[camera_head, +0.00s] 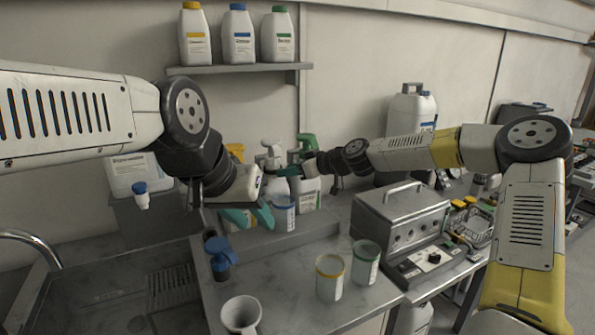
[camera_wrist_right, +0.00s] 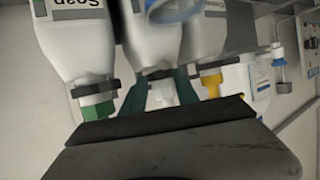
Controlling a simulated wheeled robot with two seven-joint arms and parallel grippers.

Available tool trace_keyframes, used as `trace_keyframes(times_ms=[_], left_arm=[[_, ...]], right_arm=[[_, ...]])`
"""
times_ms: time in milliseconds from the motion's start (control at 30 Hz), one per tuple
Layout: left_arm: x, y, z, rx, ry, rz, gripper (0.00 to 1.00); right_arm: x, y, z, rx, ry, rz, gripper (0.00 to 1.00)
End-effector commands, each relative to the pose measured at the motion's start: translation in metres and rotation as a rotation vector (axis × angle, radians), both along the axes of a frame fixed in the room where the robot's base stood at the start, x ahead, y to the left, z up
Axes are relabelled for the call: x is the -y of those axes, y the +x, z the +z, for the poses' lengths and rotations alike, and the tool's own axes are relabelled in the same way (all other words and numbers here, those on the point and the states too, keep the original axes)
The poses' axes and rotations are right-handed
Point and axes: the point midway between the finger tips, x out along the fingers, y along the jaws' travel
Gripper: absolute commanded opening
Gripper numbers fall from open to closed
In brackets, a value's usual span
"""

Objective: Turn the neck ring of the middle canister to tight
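Three white canisters stand in a row behind the counter's jars, with yellow, white and green tops. The middle canister (camera_wrist_right: 152,38) has a white top (camera_head: 271,151) and a dark neck ring (camera_wrist_right: 158,73); the wrist view shows it upside down. My right gripper (camera_wrist_right: 161,88) has its teal fingers apart, one on each side of the middle canister's neck, with fingertips at the ring. I cannot tell whether they press on it. My left gripper (camera_head: 250,217) is open and empty in front of the row, hiding part of it.
A blue-rimmed jar (camera_head: 284,213) stands close to the left gripper. Yellow-rimmed (camera_head: 330,278) and green-rimmed (camera_head: 366,263) jars and a white cup (camera_head: 240,314) are nearer on the counter. A metal box (camera_head: 402,225) stands right. A shelf (camera_head: 240,69) with bottles is above.

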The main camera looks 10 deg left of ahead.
Motion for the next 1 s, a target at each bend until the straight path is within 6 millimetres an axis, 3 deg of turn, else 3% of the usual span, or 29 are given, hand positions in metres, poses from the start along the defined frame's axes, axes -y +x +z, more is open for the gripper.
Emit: trace_keyframes(times_ms=[67, 200, 267, 667, 1000], left_arm=[[0.000, 0.000, 0.000, 0.000, 0.000, 0.000, 0.36], [0.000, 0.000, 0.000, 0.000, 0.000, 0.000, 0.36], [0.000, 0.000, 0.000, 0.000, 0.000, 0.000, 0.36], [0.000, 0.000, 0.000, 0.000, 0.000, 0.000, 0.36], [0.000, 0.000, 0.000, 0.000, 0.000, 0.000, 0.36]], right_arm=[[0.000, 0.000, 0.000, 0.000, 0.000, 0.000, 0.36], [0.000, 0.000, 0.000, 0.000, 0.000, 0.001, 0.09], [0.000, 0.000, 0.000, 0.000, 0.000, 0.001, 0.00], [-0.002, -0.003, 0.001, 0.000, -0.001, -0.030, 0.00], [-0.012, -0.016, 0.003, 0.009, -0.005, -0.222, 0.00]])
